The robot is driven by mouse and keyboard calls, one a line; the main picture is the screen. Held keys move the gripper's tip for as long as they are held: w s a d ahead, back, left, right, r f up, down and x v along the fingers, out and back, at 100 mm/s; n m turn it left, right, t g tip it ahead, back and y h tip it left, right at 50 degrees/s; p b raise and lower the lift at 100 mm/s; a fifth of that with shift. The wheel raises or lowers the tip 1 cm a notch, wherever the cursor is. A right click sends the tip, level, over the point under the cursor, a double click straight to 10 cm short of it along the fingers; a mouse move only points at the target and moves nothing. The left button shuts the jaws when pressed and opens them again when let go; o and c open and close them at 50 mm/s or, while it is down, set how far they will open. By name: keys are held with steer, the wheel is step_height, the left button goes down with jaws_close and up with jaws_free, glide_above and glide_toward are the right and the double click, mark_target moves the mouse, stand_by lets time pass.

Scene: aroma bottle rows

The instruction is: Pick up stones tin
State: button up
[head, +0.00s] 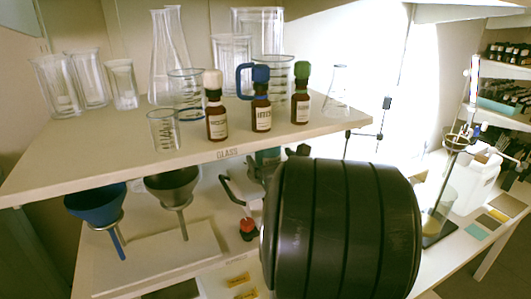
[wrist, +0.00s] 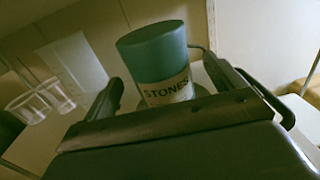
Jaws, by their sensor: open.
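The stones tin (wrist: 163,62) is a teal cylinder with a pale label reading "STONES" in the wrist view. It looks upright apart from the camera's tilt, and its lower part is hidden behind my gripper. My gripper (wrist: 168,90) is open, with one dark finger to each side of the tin in the picture. I cannot tell how deep the tin sits between the fingers, and no touch shows. In the head view, a small teal patch (head: 268,157) under the shelf may be the tin; my black arm hides most of that spot.
An upper shelf (head: 110,160) marked "GLASS" holds beakers, flasks and brown bottles (head: 262,115) with coloured caps, close above my arm. Below it, two funnels (head: 172,186) hang at left. A red-capped item (head: 249,229) stands near my arm. Clear cups (wrist: 42,102) show left in the wrist view.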

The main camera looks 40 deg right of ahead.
steer(key=shift+p+x, duration=0.35)
steer(key=shift+x, duration=1.2)
steer(key=shift+c, duration=0.3)
